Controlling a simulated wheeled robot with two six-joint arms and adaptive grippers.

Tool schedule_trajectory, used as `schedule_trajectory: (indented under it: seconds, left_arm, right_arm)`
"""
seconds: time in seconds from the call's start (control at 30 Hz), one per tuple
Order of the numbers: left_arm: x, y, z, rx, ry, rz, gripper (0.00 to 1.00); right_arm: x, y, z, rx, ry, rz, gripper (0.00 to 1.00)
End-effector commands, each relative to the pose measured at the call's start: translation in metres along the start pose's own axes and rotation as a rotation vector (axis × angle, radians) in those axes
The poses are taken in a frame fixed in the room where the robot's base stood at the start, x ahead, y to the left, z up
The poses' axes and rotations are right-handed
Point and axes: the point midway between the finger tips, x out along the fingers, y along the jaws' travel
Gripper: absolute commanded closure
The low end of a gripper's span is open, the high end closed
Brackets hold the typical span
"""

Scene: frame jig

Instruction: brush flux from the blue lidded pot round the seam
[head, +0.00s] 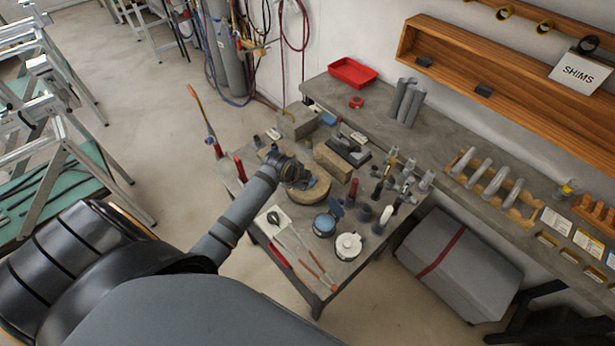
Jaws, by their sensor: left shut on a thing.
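A small grey-blue piece shows beside the fingertips. The blue pot (324,225) stands in front of the block, apart from the gripper, and its blue lid (336,207) looks tilted up. Long thin-handled tools (303,252), perhaps brushes, lie at the table's front left. The seam cannot be made out. My right gripper is not in view.
A pale lidded pot (348,246) stands near the blue one. Several upright tools and bottles (385,190) crowd the right side. A tan brick (333,161) and a grey block (298,122) lie behind. A red tray (352,73) is on the back bench.

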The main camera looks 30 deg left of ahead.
Motion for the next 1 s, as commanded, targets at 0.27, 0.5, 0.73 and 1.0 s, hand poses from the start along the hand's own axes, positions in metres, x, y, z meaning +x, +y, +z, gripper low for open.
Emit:
schedule_trajectory:
  seconds: [0.27,0.5,0.73,1.0]
  left_arm:
    - [-0.002,-0.001,-0.001,0.000,0.001,-0.002,1.00]
    - [-0.024,-0.013,-0.007,0.001,0.001,-0.004,1.00]
    - [-0.048,-0.024,-0.013,0.000,0.002,-0.004,1.00]
    - [-0.061,-0.030,-0.017,0.000,0.001,-0.002,1.00]
  right_arm:
    - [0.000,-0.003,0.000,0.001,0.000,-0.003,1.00]
    - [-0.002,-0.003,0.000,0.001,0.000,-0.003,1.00]
    - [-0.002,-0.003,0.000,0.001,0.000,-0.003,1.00]
    - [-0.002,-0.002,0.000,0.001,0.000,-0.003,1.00]
